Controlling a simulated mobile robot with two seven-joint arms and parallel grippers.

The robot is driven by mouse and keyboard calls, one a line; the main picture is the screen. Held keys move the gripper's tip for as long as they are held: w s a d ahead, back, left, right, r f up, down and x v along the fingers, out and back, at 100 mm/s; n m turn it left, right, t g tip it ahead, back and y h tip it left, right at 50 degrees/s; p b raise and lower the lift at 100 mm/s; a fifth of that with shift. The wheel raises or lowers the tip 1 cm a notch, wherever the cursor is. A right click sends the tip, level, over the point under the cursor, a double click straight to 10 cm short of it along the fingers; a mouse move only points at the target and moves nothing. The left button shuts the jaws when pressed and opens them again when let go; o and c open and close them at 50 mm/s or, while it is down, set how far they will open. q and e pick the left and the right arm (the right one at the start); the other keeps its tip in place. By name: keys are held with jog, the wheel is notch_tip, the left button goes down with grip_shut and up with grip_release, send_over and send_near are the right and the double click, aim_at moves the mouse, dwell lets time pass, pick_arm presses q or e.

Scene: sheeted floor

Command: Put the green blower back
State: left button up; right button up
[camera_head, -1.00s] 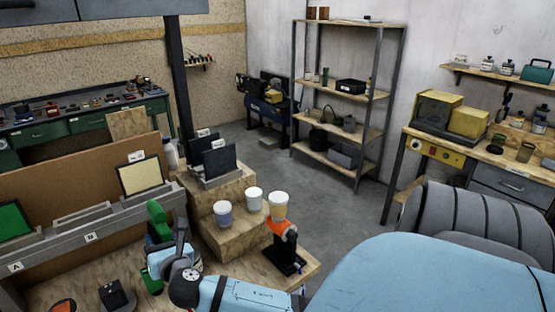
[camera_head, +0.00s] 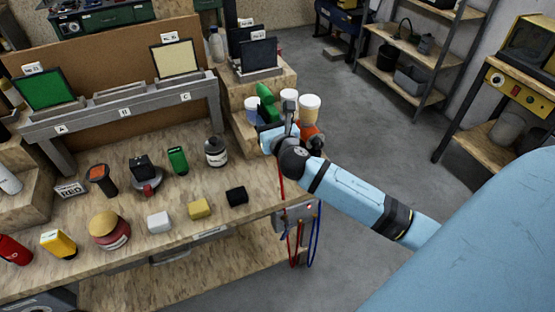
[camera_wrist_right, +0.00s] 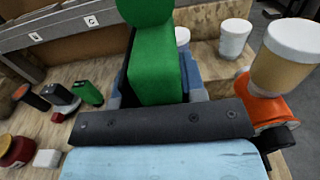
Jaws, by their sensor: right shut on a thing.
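The green blower (camera_head: 267,97) is in my right gripper (camera_head: 268,128), at the right end of the workbench. In the right wrist view the green blower (camera_wrist_right: 153,62) stands up between the fingers, with its lower end hidden by the gripper. My right gripper is shut on it. It is in front of the wooden step block with the white-lidded cups; whether the blower touches the bench or block I cannot tell. My left gripper is not in view.
An orange tool (camera_wrist_right: 266,108) stands close to the right of my gripper. White-lidded cups (camera_head: 309,108) are behind it. A rack (camera_head: 125,108) holds panels.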

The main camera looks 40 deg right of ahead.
jog(key=shift+a+f+b, duration=0.1)
jog(key=shift+f+b, duration=2.4)
jog(key=shift+f, duration=6.7)
jog(key=shift+f, duration=0.25)
jog(key=o, duration=0.6)
jog(key=shift+r, duration=0.1)
jog(key=shift+o, duration=0.2)
jog(key=shift+r, duration=0.1)
